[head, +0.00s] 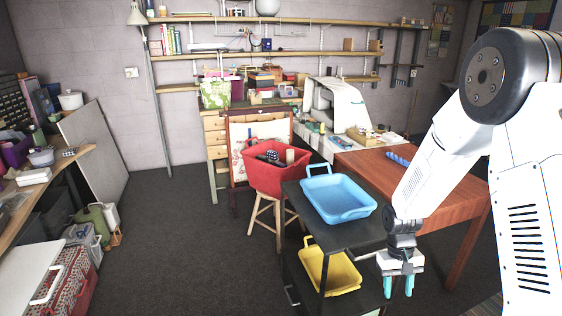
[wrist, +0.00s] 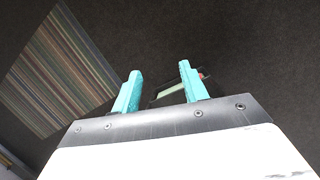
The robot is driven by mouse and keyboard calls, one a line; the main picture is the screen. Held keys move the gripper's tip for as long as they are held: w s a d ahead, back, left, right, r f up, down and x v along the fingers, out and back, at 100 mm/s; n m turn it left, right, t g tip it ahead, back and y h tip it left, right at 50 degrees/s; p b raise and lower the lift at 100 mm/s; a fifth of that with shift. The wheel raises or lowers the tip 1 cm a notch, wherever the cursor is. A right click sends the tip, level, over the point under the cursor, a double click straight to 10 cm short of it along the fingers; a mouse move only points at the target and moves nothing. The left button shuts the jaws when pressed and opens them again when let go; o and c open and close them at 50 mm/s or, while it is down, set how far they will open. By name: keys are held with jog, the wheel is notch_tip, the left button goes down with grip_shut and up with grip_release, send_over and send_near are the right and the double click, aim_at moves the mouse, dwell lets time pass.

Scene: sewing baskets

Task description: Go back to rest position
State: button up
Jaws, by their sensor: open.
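My gripper (head: 399,284) hangs pointing down at the lower right of the head view, to the right of the dark cart. Its two teal fingers are apart with nothing between them. In the wrist view my gripper (wrist: 160,88) is also open, with dark floor beyond its fingers. A small dark object with a pale face (wrist: 172,90) shows beyond the fingertips, partly hidden by the right finger; I cannot tell what it is.
A dark cart (head: 345,236) holds a blue basket (head: 340,212) above a yellow basket (head: 330,280). A red basket (head: 255,178) sits on a wooden stool (head: 258,208). A wooden table (head: 440,185) stands behind my arm. A striped rug (wrist: 60,75) lies on the floor. Floor at left centre is clear.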

jog(key=s+a+r+t, duration=0.2)
jog(key=s+r, duration=1.1)
jog(key=r, duration=0.2)
jog(key=s+a+r+t, duration=0.2)
jog(key=s+a+r, duration=0.1)
jog(key=s+r, duration=0.9)
notch_tip(320, 180, up, 4)
jog(key=shift+s+a+r+y, duration=0.15)
jog(key=shift+s+r+y, duration=0.05)
jog(key=shift+s+y, duration=0.2)
